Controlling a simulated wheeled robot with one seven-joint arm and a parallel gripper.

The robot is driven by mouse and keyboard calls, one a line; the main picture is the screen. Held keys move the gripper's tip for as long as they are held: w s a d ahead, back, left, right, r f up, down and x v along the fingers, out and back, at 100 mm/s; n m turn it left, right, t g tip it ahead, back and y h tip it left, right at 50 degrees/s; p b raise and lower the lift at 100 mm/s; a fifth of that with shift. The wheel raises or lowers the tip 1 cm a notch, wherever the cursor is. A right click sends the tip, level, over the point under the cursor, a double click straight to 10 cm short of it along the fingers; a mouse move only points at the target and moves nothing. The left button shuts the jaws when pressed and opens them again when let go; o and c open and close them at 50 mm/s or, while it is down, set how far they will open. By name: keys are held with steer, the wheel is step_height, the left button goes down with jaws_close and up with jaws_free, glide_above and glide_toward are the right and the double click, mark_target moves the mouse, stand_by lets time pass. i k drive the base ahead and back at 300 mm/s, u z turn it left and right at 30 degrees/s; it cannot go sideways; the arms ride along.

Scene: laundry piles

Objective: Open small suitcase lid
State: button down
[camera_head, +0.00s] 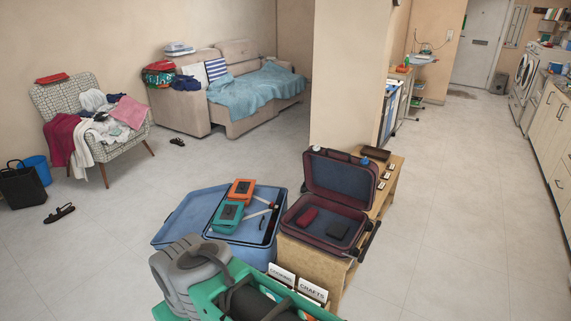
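A small dark maroon suitcase (292,220) stands on a light wooden cabinet, right of the picture's middle. Its lid (338,176) is raised and leans back, showing a dark blue lining. The suitcase's handle side faces right. My gripper is not identifiable in this view, and nothing is seen touching the suitcase.
A blue case (180,233) left of the suitcase bears orange (241,189) and teal (226,217) boxes. Grey and green forms fill the bottom edge. Label cards (312,291) stand at the cabinet front.

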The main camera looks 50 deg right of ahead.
mark_target(334, 175)
steer(key=u, duration=0.15)
steer(key=i, duration=1.55)
steer(key=z, duration=1.5)
steer(key=i, duration=0.7)
steer(key=z, duration=0.8)
